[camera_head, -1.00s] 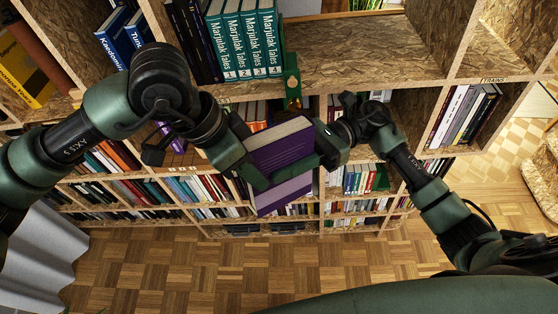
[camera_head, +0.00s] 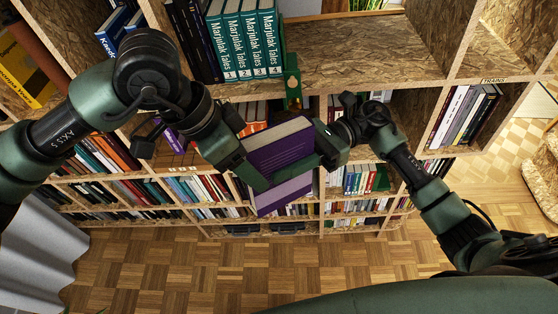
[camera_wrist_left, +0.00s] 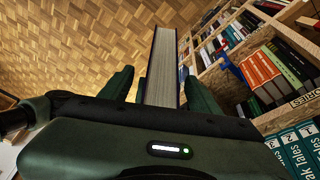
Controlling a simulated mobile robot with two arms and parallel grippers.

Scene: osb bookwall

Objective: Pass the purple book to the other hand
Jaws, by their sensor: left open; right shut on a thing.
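The purple book (camera_head: 282,152) is held in the air in front of the shelves, tilted, with its pale page edge at the top. My right gripper (camera_head: 300,165) comes from the right and is shut on it, one finger lying across the cover. My left gripper (camera_head: 248,172) is open at the book's left side. In the left wrist view, the book (camera_wrist_left: 162,75) stands edge-on between the two open fingers of the left gripper (camera_wrist_left: 160,90), with a narrow gap on each side. The far fingers are hidden behind the book in the head view.
The bookshelf (camera_head: 350,55) fills the area behind the book. Teal books (camera_head: 245,42) stand on its upper shelf, and several rows of books stand lower. Dark and white books (camera_head: 463,115) stand at the right. The parquet floor (camera_head: 215,265) is clear.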

